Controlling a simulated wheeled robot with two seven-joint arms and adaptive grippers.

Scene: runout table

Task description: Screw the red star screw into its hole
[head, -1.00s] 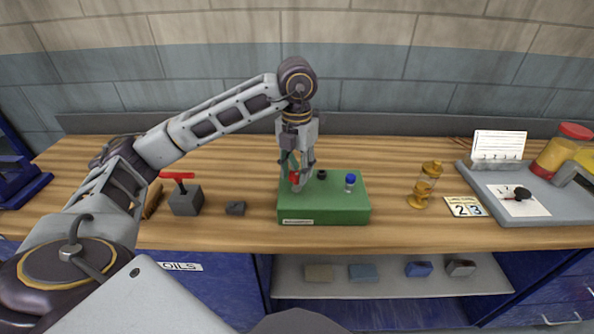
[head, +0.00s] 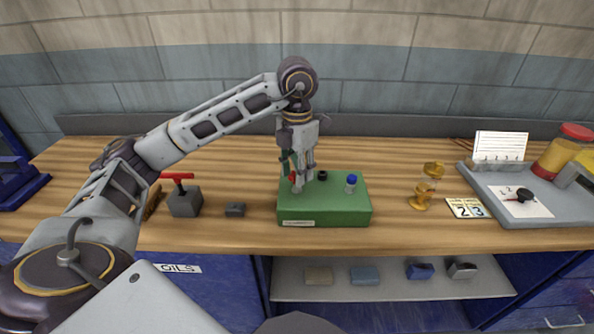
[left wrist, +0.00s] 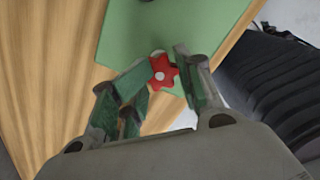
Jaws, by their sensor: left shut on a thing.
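The red star screw (left wrist: 162,72) is between the fingers of my left gripper (left wrist: 160,85), which is shut on it. In the head view my left gripper (head: 299,184) points down over the left part of the green block (head: 325,213), and a bit of red shows between its fingers. The screw's lower end and its hole are hidden, so I cannot tell how deep it sits. A black knob (head: 322,175) and a blue-topped screw (head: 351,184) stand on the block to the right. My right gripper is not in view.
A grey block with a red T-handle (head: 185,200) and a small grey block (head: 235,210) are to the left. An hourglass-like amber object (head: 424,188), number cards (head: 467,208) and a grey tray (head: 505,178) are to the right. Bare wood lies between.

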